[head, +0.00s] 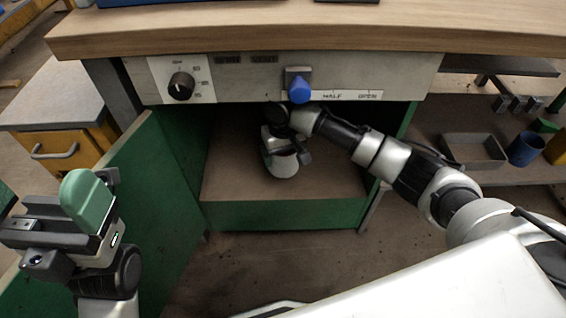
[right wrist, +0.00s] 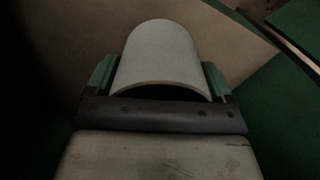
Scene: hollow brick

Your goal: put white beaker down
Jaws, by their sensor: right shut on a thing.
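The white beaker (head: 284,168) is inside the open green cabinet under the bench, over the brown cabinet floor (head: 325,184). My right gripper (head: 284,153) reaches into the cabinet and is shut on the beaker. In the right wrist view the beaker (right wrist: 158,55) sits between the two green fingers of the gripper (right wrist: 158,82). I cannot tell whether its base touches the floor. My left gripper (head: 88,198), with green fingertips, is raised at the left, outside the cabinet and away from the beaker. Its jaw gap is not clear from this angle.
The wooden bench top (head: 300,32) and a panel with a black dial (head: 181,86) and blue knob (head: 299,89) overhang the opening. A green door (head: 150,190) stands open at left. A low green front wall (head: 285,215) edges the cabinet floor, which is clear around the beaker.

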